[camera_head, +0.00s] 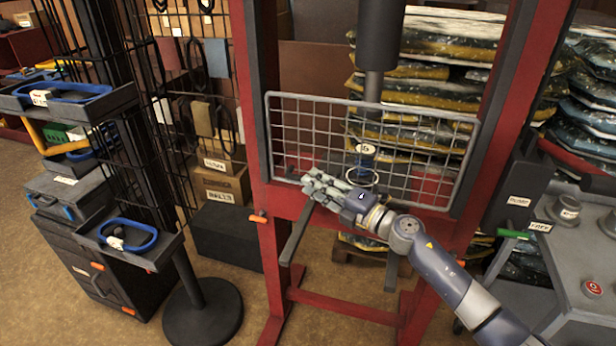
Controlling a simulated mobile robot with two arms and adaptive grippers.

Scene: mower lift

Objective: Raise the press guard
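The press guard (402,108) is a grey wire mesh panel in a grey frame. A spring-like blue part (366,160) with a round tag shows behind the mesh. My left gripper is not in view.
Dark stands with trays (128,258) and blue loops are at the left. Cardboard boxes (222,190) sit behind. Stacked sacks (440,45) fill the back. A grey control console (575,265) with a red button stands at the right. Floor shows between the left stand and the press.

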